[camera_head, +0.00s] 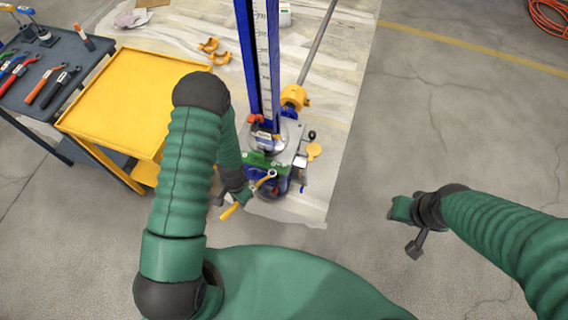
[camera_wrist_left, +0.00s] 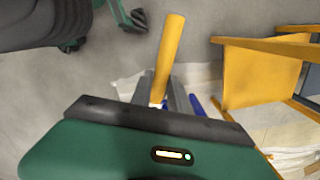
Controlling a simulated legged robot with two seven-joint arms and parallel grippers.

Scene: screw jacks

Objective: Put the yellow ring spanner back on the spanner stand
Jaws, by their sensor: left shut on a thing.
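The yellow ring spanner (camera_head: 230,211) has a yellow handle and a bright metal ring end. My left gripper (camera_head: 243,196) is shut on it, low in front of the blue screw jack (camera_head: 268,165). The ring end overlaps the jack's lower part in the head view; I cannot tell whether they touch. In the left wrist view the yellow handle (camera_wrist_left: 169,50) sticks out past my left gripper's fingers (camera_wrist_left: 168,98). My right gripper (camera_head: 416,243) is away from everything over bare floor; its opening is unclear. I cannot clearly identify the spanner stand.
A yellow cart (camera_head: 130,85) stands left of the jack. A tall blue post (camera_head: 258,60) rises at the jack.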

